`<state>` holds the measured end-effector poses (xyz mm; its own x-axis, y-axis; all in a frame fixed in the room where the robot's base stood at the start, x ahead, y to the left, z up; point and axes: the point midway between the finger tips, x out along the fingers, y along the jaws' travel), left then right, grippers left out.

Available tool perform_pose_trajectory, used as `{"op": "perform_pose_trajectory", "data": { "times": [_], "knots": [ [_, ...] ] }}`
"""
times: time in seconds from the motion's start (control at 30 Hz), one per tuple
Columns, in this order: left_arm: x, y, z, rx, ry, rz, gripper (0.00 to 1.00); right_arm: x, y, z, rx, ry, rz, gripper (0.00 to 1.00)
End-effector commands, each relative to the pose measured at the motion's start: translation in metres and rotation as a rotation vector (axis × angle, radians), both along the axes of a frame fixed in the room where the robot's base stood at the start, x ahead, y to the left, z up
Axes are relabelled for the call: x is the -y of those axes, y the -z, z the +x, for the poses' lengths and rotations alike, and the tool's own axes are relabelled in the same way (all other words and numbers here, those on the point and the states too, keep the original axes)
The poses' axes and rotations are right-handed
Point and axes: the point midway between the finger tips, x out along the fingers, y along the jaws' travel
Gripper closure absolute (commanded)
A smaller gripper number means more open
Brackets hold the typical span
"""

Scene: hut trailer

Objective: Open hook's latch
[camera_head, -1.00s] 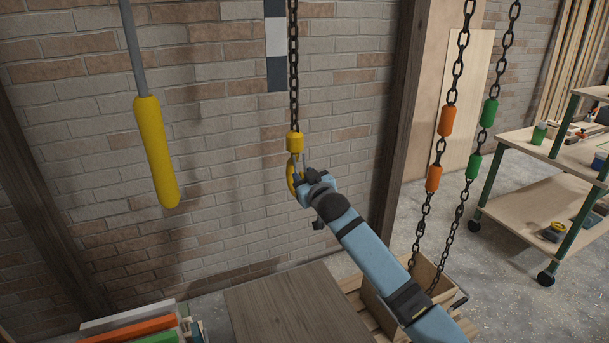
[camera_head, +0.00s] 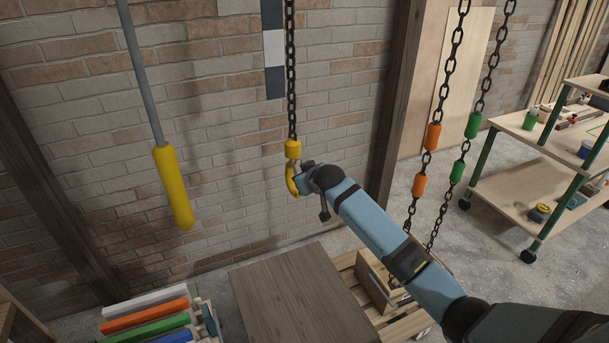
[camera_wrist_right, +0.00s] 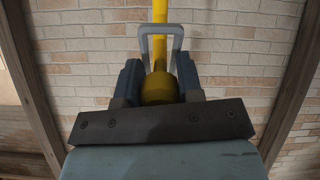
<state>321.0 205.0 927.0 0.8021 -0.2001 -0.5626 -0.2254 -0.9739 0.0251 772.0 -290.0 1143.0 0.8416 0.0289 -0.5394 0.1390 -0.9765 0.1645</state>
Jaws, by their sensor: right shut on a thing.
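A yellow hook (camera_head: 291,183) hangs from a dark chain (camera_head: 291,70) in front of the brick wall in the head view. My right gripper (camera_head: 300,175) comes in from the right and is at the hook's right side, just below its yellow collar (camera_head: 293,149). In the right wrist view, my right gripper (camera_wrist_right: 159,80) has its two blue fingers on either side of a rounded yellow part (camera_wrist_right: 158,90). A grey U-shaped loop (camera_wrist_right: 160,32), which looks like the latch, stands just beyond the fingertips. The exact contact is partly hidden. My left gripper is out of view.
A yellow handle (camera_head: 173,185) hangs on a grey rod at left. A brown tabletop (camera_head: 295,290) is below the hook. Chains with orange and green sleeves (camera_head: 433,136) hang at right, near a shelf cart (camera_head: 530,125). The air left of the hook is clear.

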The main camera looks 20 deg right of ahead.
Motion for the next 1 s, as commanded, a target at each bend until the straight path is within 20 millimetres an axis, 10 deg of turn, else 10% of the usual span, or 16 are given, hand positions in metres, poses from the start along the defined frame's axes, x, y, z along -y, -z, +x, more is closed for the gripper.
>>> {"op": "perform_pose_trajectory", "data": {
  "times": [0.6, 0.63, 0.73, 1.0],
  "knots": [
    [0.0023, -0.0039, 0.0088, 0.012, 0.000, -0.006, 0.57, -0.0002, -0.0021, -0.0014, -0.053, -0.001, -0.001, 1.00],
    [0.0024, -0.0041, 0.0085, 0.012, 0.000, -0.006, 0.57, -0.0001, -0.0022, -0.0013, -0.053, -0.001, -0.001, 0.64],
    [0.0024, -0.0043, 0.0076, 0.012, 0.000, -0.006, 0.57, -0.0001, -0.0023, -0.0012, -0.052, 0.000, -0.002, 0.41],
    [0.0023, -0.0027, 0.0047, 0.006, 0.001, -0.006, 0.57, 0.0000, -0.0030, -0.0014, -0.051, 0.000, -0.002, 0.41]
  ]
}}
